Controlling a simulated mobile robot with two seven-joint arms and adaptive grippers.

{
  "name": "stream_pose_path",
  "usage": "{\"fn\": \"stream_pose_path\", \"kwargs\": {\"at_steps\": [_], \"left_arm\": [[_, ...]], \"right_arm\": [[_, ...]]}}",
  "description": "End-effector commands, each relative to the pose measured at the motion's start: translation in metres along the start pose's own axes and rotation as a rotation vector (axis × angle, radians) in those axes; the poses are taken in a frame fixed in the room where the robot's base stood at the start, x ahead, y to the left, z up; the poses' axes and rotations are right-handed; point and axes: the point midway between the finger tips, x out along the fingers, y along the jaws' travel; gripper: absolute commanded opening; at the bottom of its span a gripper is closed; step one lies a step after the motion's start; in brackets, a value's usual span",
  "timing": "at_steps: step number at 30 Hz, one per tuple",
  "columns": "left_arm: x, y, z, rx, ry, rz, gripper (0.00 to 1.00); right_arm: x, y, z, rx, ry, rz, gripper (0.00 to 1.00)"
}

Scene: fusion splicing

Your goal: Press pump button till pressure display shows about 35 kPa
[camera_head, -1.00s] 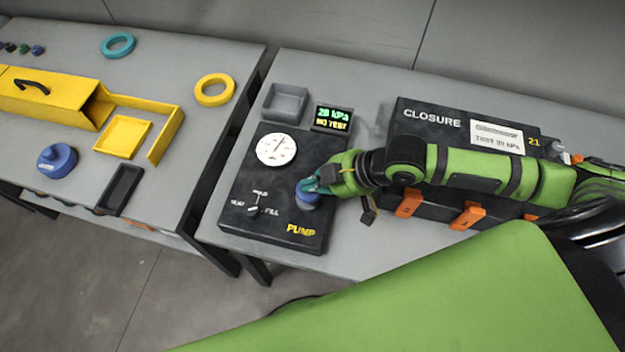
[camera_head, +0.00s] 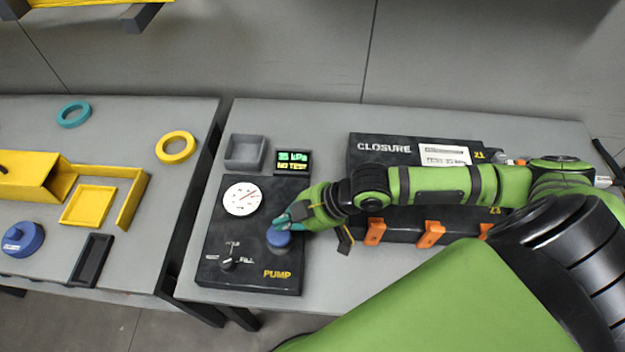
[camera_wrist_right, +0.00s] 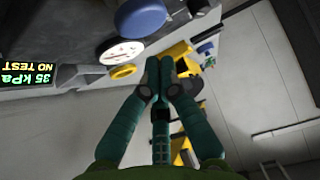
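The dark pump panel (camera_head: 215,262) lies on the right table. Its blue round button (camera_head: 278,240) is at the lower right, above the yellow PUMP label. The small display (camera_head: 293,161) reads 35 kPa and NO TEST; the right wrist view shows the same reading on the display (camera_wrist_right: 27,75), upside down. My right gripper (camera_head: 290,219) is at the button, its fingertips over the button's upper part; I cannot tell whether they touch. In the right wrist view the fingers (camera_wrist_right: 159,72) are together with nothing between them, and the button (camera_wrist_right: 141,18) is near them. My left gripper is out of view.
A white dial gauge (camera_head: 241,199) and a small lever knob (camera_head: 229,261) are on the panel. A grey tray (camera_head: 245,152) sits behind it. The black CLOSURE box (camera_head: 385,160) with orange latches lies under my right arm. A gap separates the left table.

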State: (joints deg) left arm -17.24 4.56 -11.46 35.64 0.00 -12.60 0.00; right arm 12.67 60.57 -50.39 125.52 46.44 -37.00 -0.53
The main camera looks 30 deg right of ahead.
Motion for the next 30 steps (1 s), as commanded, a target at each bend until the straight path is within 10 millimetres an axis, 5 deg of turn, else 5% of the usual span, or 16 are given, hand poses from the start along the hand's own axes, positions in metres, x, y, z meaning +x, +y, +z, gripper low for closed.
{"fn": "stream_pose_path", "kwargs": {"at_steps": [12,30], "left_arm": [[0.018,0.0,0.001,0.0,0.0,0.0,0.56],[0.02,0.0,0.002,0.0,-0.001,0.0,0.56]], "right_arm": [[-0.067,0.001,0.004,-0.002,-0.005,0.002,0.0],[-0.081,-0.001,0.002,0.001,0.0,-0.001,0.0]]}}
